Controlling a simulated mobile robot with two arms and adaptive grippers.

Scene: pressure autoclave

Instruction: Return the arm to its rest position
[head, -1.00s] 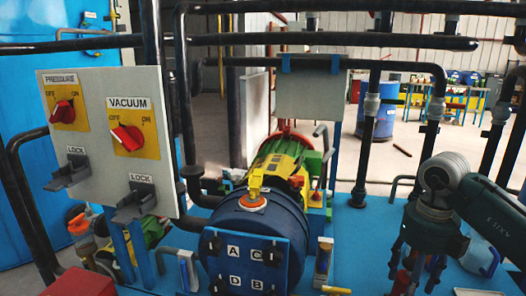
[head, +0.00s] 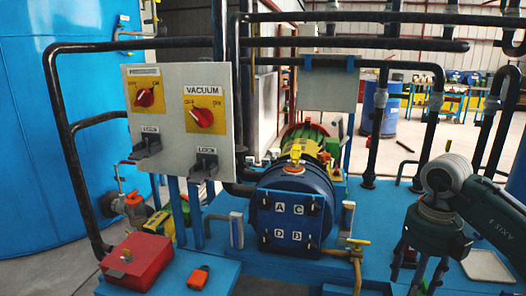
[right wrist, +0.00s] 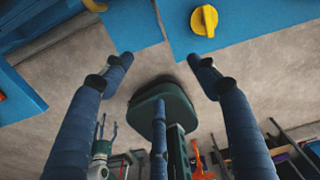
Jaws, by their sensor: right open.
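My right arm comes in from the right edge in the head view. Its dark green gripper (head: 418,272) hangs with its fingers pointing down, to the right of the blue round vessel (head: 290,215). The fingers run toward the bottom edge of the picture. In the right wrist view the blue-grey fingers of this gripper (right wrist: 160,72) are spread wide with nothing between them. My left gripper is in neither view.
A grey panel (head: 182,100) with red PRESSURE-side and VACUUM knobs stands at left. A red box (head: 136,260) and an orange-red object (head: 199,277) lie in front. Black pipes (head: 410,66) frame the back. A yellow knob (right wrist: 204,20) shows in the right wrist view.

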